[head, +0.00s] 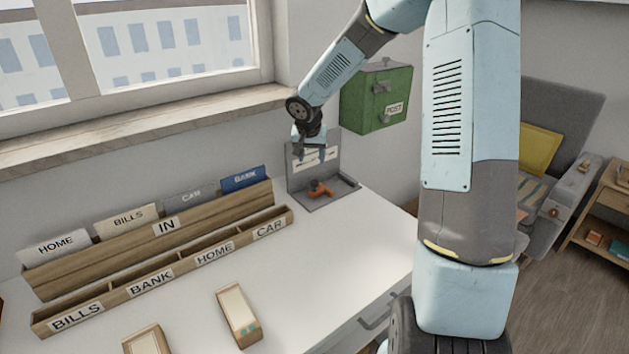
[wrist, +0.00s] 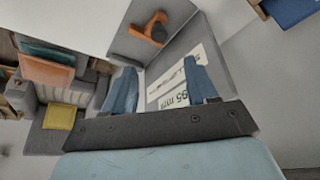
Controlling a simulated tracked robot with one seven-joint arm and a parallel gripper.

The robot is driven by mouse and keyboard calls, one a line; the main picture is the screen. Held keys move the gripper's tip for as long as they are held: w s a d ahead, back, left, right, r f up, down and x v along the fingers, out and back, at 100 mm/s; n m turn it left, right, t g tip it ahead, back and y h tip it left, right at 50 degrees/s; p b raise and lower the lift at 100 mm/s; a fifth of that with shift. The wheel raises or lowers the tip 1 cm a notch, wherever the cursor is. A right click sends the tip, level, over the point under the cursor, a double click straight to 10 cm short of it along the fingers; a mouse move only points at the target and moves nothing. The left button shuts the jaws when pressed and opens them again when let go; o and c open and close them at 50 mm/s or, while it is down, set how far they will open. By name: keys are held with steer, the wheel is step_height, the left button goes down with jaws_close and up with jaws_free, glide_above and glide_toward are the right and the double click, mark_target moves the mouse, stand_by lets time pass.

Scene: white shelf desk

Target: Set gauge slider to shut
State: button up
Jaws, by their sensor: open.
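A grey gauge stand (head: 297,178) stands at the far end of the white desk, with an upright back panel and a flat base. White labels (head: 326,155) with dark print are on its panel; they show upside down in the wrist view (wrist: 171,98), too blurred to read fully. An orange piece with a dark round knob (head: 320,190) sits low on the stand and also shows in the wrist view (wrist: 147,35). I cannot tell whether it is the slider. My gripper (head: 311,154) is open and empty, above the orange piece, its blue fingers (wrist: 162,75) in front of the panel.
A green POST box (head: 365,102) hangs on the wall right of the stand. A wooden sorter with labelled slots (head: 165,262) and folders stands to the left. Two small wooden trays (head: 239,315) lie near the front.

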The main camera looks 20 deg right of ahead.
mark_target(314, 181)
steer(key=x, duration=1.3)
steer(key=shift+w+d, duration=0.1)
steer(key=shift+c, duration=0.2)
jaws_close()
